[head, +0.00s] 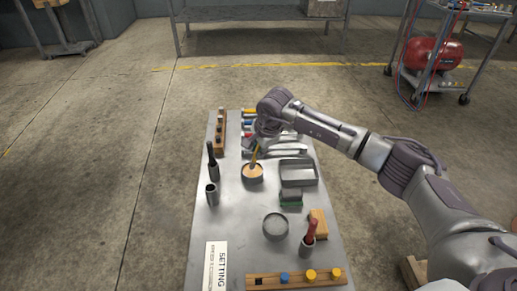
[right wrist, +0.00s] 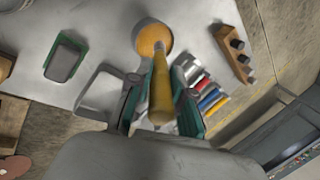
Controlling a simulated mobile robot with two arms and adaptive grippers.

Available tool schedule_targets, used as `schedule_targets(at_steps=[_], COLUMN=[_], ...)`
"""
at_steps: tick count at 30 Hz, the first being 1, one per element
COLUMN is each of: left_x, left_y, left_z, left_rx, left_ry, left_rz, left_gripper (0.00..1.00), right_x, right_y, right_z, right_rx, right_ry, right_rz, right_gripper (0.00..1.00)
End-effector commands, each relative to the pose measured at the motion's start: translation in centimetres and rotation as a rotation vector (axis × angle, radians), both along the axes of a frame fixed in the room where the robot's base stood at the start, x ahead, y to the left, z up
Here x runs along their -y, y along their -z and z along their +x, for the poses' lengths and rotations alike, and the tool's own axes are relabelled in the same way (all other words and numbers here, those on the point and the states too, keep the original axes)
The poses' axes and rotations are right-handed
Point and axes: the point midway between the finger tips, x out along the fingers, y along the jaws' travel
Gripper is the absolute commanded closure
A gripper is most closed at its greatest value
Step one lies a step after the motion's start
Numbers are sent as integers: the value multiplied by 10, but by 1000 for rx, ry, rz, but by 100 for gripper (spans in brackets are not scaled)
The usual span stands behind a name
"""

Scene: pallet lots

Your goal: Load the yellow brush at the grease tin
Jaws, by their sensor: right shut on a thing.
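The grease tin (head: 252,178), a round tin with pale orange contents, stands on the metal table; it also shows in the right wrist view (right wrist: 154,36). My right gripper (head: 258,146) is above the tin's far side, shut on the yellow brush (head: 254,158). In the right wrist view the brush's yellow handle (right wrist: 161,88) sits between the green-edged fingers (right wrist: 160,106) of the gripper. The brush is tilted, its lower end over the tin's opening. I cannot tell whether its tip touches the grease. My left gripper is not in view.
A dark brush (head: 212,160) and a small cup (head: 212,194) stand left of the tin. A grey tray (head: 298,173) is to its right. A round dish (head: 275,226), a cup with a red-handled tool (head: 308,240) and a wooden rack (head: 296,280) are nearer.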

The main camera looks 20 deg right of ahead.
Motion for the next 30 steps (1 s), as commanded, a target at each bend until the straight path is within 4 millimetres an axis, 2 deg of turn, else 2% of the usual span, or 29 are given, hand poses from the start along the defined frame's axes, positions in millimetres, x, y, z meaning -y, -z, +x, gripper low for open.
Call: schedule_targets(at_steps=[30], left_x=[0], left_y=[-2], left_z=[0], left_rx=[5], left_ry=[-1], left_rz=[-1], left_gripper=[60], right_x=[0], right_y=[6], right_z=[0], right_rx=[0], right_ry=[0], right_rz=[0], right_gripper=[100])
